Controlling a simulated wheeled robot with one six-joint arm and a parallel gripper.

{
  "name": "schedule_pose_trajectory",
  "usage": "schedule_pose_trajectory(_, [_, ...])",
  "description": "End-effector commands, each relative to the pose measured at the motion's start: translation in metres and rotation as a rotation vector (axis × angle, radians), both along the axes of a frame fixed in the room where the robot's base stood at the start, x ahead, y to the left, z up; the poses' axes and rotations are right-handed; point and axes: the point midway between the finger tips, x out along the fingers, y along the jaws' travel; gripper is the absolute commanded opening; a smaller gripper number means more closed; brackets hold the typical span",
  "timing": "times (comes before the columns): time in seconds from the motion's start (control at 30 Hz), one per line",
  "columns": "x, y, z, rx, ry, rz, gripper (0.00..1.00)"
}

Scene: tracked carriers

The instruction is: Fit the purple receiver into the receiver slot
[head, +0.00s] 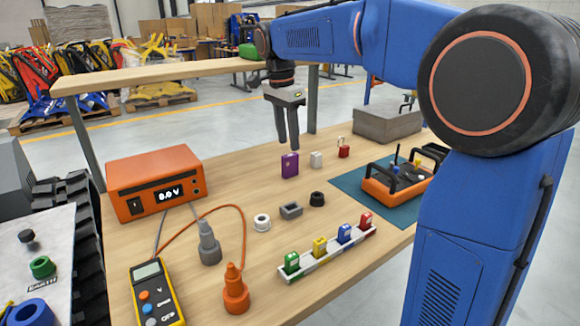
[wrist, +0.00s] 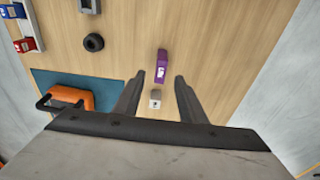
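The purple receiver (head: 289,164) stands upright on the wooden table, just below my gripper (head: 288,146) in the head view. In the wrist view the purple receiver (wrist: 162,66) lies ahead of my gripper (wrist: 159,76), between the lines of the two fingers. The fingers are apart with nothing between them, and the gripper looks above the receiver, not touching it. An orange controller (head: 378,187) with dark handles sits on a blue mat (head: 348,184) at the right. I cannot tell which opening is the receiver slot.
White (head: 316,159) and red (head: 344,151) blocks stand beside the receiver. A grey block with an opening (head: 291,210), white ring (head: 262,222) and black ring (head: 317,199) are nearer. A white rack (head: 325,252) holds several coloured pieces. A raised shelf (head: 160,74) spans the back.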

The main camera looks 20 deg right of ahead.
Motion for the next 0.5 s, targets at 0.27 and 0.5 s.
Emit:
schedule_pose_trajectory(0.27, [0.001,-0.002,-0.018,0.000,0.001,0.000,0.38])
schedule_pose_trajectory(0.5, [0.003,-0.006,-0.049,-0.001,0.002,0.000,0.38])
